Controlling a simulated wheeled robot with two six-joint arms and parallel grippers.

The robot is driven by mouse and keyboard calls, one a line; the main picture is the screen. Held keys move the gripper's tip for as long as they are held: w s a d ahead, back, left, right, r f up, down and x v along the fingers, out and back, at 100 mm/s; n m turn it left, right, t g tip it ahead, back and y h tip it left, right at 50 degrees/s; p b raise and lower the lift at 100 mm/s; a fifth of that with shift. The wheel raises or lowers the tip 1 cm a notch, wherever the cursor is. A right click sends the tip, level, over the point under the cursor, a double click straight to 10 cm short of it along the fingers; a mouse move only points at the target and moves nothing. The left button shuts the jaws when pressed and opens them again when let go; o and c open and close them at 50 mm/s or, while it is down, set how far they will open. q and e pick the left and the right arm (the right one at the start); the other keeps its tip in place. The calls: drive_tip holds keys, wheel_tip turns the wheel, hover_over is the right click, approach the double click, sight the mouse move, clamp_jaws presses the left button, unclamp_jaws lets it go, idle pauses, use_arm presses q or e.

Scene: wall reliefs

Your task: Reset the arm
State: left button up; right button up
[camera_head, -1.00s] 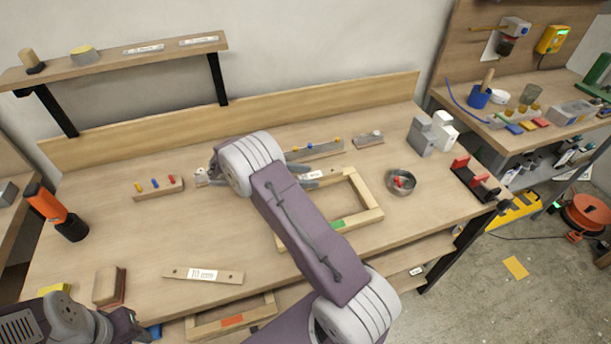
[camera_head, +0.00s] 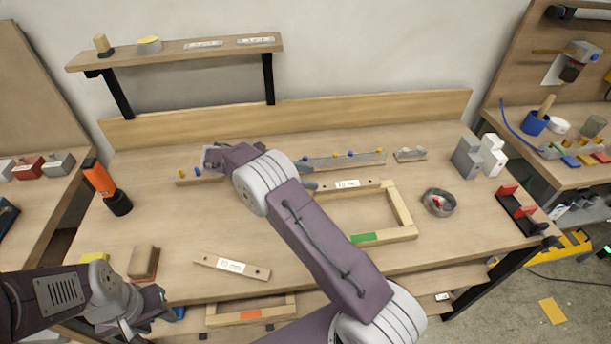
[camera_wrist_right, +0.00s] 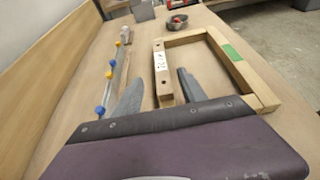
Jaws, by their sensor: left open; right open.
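My right arm comes in from the bottom and bends over the bench. My right gripper (camera_head: 308,176) is mostly hidden behind its own arm in the head view. In the right wrist view its two grey fingers (camera_wrist_right: 157,92) are spread wide with nothing gripped. A labelled wooden bar (camera_wrist_right: 163,72) shows between and beyond the fingers; I cannot tell its height gap. It also shows in the head view (camera_head: 347,184) at the back of the wooden frame (camera_head: 402,209). My left gripper (camera_head: 150,303) is low at the bench's front left, open, its fingers barely visible.
On the bench (camera_head: 200,230) are a labelled strip (camera_head: 232,266), a brown block (camera_head: 143,263), an orange-black tool (camera_head: 105,187), a metal bowl (camera_head: 438,202), a peg rail (camera_head: 345,161) and a red-black holder (camera_head: 517,208). A shelf (camera_head: 180,54) hangs above. The front middle is mostly clear.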

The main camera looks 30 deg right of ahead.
drive_tip(key=shift+r, duration=0.1)
idle(0.4)
drive_tip(key=s+d+r+m+y+p, duration=0.1)
drive_tip(key=s+d+r+m+p, duration=0.15)
drive_tip(key=r, duration=0.65)
drive_tip(key=s+d+r+y+p, duration=0.1)
drive_tip(key=s+d+r+y, duration=0.15)
drive_tip(key=s, duration=0.35)
drive_tip(key=s+a+f+m+t+y, duration=0.1)
drive_tip(key=s+a+f+m+y, duration=0.2)
drive_tip(key=s+a+f, duration=0.1)
drive_tip(key=s+a+f+m+t+y+p, duration=0.1)
drive_tip(key=s+a+f+m+y, duration=0.2)
drive_tip(key=s+a+f, duration=0.1)
drive_tip(key=s+a+f+m+t+y, duration=0.2)
drive_tip(key=s+a+f+m+y, duration=0.1)
drive_tip(key=s+a+f+m, duration=0.1)
drive_tip(key=shift+s+a+f+y, duration=0.25)
drive_tip(key=shift+s+a+f, duration=0.1)
drive_tip(key=shift+s+a, duration=0.15)
drive_tip(key=w, duration=0.1)
drive_tip(key=w+m+t, duration=0.1)
drive_tip(key=w+m, duration=0.1)
drive_tip(key=shift+w+a+f, duration=0.15)
drive_tip(key=shift+w+a, duration=0.05)
drive_tip(key=shift+a, duration=0.05)
drive_tip(key=shift+s, duration=0.1)
